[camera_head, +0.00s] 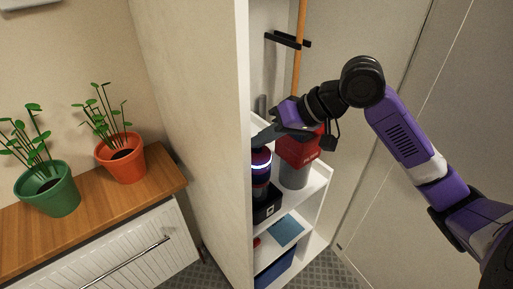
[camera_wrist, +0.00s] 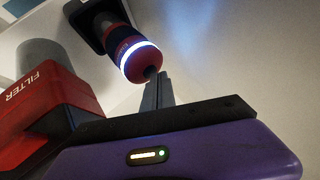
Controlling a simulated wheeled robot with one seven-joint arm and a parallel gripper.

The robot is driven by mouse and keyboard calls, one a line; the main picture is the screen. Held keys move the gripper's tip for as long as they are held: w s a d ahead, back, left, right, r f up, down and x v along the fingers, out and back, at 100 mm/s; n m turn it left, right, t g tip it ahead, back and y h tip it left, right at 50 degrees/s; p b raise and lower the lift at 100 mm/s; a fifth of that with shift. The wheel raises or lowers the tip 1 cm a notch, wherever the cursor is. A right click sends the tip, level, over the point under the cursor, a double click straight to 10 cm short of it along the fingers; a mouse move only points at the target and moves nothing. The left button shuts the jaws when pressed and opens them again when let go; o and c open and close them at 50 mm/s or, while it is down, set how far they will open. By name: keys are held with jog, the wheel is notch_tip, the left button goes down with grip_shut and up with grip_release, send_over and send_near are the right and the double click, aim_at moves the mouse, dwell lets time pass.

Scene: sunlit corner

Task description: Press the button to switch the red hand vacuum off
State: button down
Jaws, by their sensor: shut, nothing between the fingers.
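The red hand vacuum (camera_head: 261,173) stands upright in a black dock (camera_head: 268,207) on a shelf of the white cabinet. It has dark blue bands and a glowing white ring. In the wrist view the vacuum (camera_wrist: 121,38) shows its red rounded end and lit ring (camera_wrist: 138,56), with a small dark button (camera_wrist: 150,72) at that end. My gripper (camera_head: 258,136) is shut and empty, over the vacuum's top end. In the wrist view its fingertips (camera_wrist: 159,78) are right by the button. I cannot tell whether they touch it.
A red box marked FILTER (camera_head: 299,150) sits on a grey cylinder (camera_head: 294,177), close beside my gripper. The cabinet's side wall (camera_head: 205,140) stands to the left. A broom-like orange pole (camera_head: 299,60) and a black bracket (camera_head: 286,40) are behind. Potted plants stand far left.

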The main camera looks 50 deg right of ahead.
aim_at(262, 150)
jog(key=shift+r+p, duration=0.45)
jog(key=shift+r, duration=0.1)
notch_tip(262, 150, up, 6)
jog(key=p, duration=0.5)
dwell(0.4)
dwell(0.5)
